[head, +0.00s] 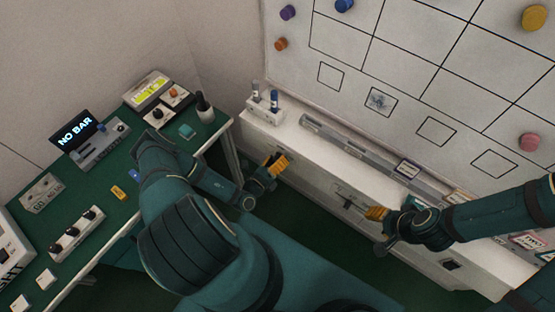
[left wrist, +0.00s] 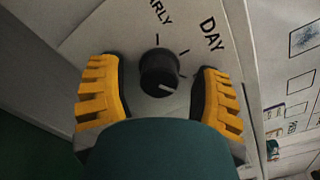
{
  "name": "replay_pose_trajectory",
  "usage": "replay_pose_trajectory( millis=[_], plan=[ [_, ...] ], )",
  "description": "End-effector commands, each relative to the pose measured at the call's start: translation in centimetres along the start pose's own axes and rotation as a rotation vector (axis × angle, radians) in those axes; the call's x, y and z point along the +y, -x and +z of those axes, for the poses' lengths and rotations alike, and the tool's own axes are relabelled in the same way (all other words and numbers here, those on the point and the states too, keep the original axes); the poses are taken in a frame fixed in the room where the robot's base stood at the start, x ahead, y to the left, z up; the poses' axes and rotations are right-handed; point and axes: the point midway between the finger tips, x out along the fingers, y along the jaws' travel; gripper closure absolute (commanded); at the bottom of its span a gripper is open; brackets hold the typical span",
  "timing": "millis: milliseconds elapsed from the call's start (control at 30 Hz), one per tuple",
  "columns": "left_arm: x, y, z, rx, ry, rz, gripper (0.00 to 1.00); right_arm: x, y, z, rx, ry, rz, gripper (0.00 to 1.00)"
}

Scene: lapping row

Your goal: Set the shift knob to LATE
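The black round shift knob (left wrist: 159,73) sits on a pale panel in the left wrist view. The labels read "...ARLY" and "DAY", with tick marks around the knob. Its white pointer line points to the right and slightly down, past the DAY tick; any label there is hidden by a finger. My left gripper (left wrist: 161,80) is open, with one yellow finger on each side of the knob and a gap to both. In the head view my left gripper (head: 274,166) is at the white cabinet's front; the knob cannot be made out there. My right gripper (head: 376,213) is near the cabinet front; its opening is unclear.
The white cabinet (head: 318,165) runs below a whiteboard (head: 335,45) with coloured magnets. A green bench (head: 110,207) with several control boxes and a pen cup (head: 205,112) stands at left. Dark floor is clear between them.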

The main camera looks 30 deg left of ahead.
Motion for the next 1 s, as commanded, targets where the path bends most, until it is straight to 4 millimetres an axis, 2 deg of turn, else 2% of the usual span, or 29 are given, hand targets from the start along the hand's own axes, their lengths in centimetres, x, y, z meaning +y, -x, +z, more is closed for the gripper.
replay_pose_trajectory(
  millis=[167, 267, 700, 833, 1000],
  plan=[
    [0.1, 0.3, 0.1, -0.001, 0.0, 0.001, 0.35, 0.0, 0.0, 0.0, 0.0, 0.0, 0.0, 0.53],
    [0.1, 1.2, 0.1, -0.001, -0.001, 0.002, 0.35, 0.0, 0.0, 0.0, 0.0, 0.0, 0.0, 0.53],
    [0.1, 9.5, 0.0, -0.001, 0.001, 0.003, 0.35, 0.0, 0.0, 0.0, 0.0, 0.0, 0.0, 0.53],
    [0.1, 11.1, 0.0, 0.0, 0.0, 0.002, 0.35, 0.0, 0.0, 0.0, 0.0, 0.0, 0.0, 0.53],
    [0.0, 11.9, 0.0, 0.0, 0.0, 0.0, 0.35, 0.0, 0.0, 0.0, 0.0, 0.0, 0.0, 0.53]
  ],
)
